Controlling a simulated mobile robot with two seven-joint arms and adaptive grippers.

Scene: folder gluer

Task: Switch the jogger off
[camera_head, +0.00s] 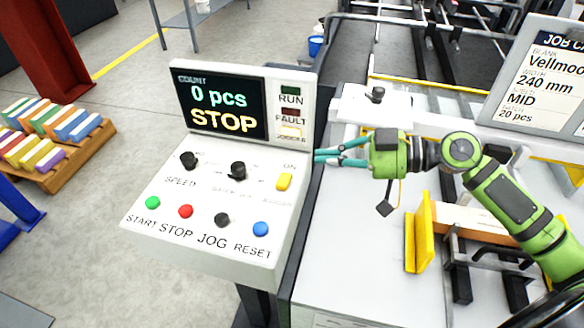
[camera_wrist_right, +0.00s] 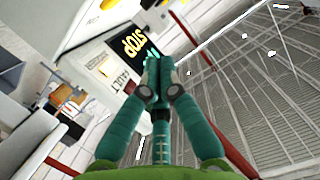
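The jogger switch (camera_head: 284,181) is a small yellow rocker on the right side of the white control console (camera_head: 150,215), with ON printed above it. The jogger lamp (camera_head: 291,132) on the upright panel looks lit pale yellow. My right gripper (camera_head: 318,157) reaches in from the right, its teal fingertips at the console's right edge, above and to the right of the switch and apart from it. In the right wrist view the fingertips (camera_wrist_right: 156,82) are together with nothing visible between them. The switch cannot be made out there. My left gripper is not in view.
The display (camera_head: 222,107) reads 0 pcs and STOP. The speed knob (camera_head: 188,160), another black knob (camera_head: 238,170), and the start, stop, jog and reset buttons (camera_head: 261,229) share the console. A yellow guide (camera_head: 419,235) stands on the machine table below my right arm.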

